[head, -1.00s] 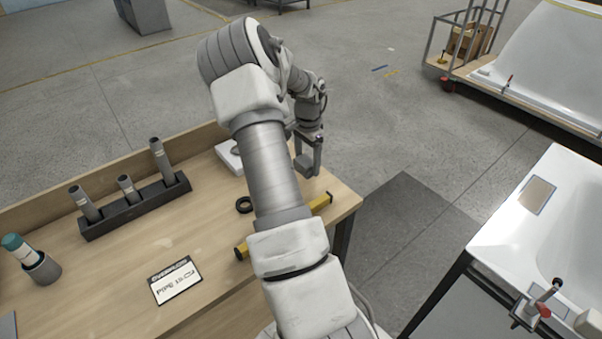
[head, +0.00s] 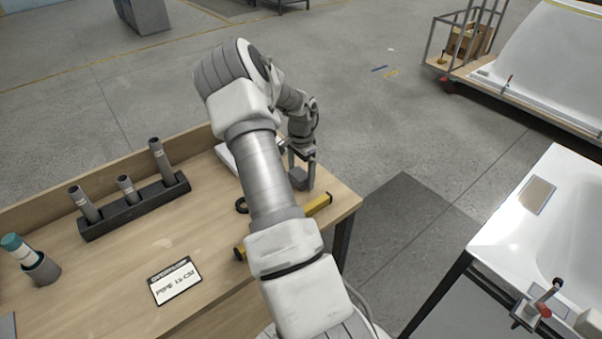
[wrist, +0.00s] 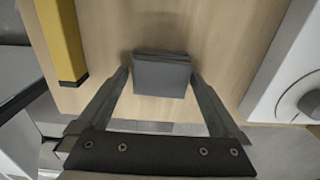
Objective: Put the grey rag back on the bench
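The grey rag (head: 299,180) looks like a small folded grey block at the end of my arm, over the bench's right end. In the wrist view the rag (wrist: 161,78) sits between the two fingertips, which meet its left and right sides. My gripper (head: 301,172) is shut on it; it also shows in the wrist view (wrist: 161,82). The wooden bench (head: 215,235) lies below. I cannot tell whether the rag touches the bench top.
A yellow bar (head: 318,205) lies near the bench's right edge, with a black ring (head: 241,205) to its left. A white device with a dial (wrist: 295,85) is beside the rag. A rack with grey tubes (head: 135,205) and a sign (head: 177,283) stand farther left.

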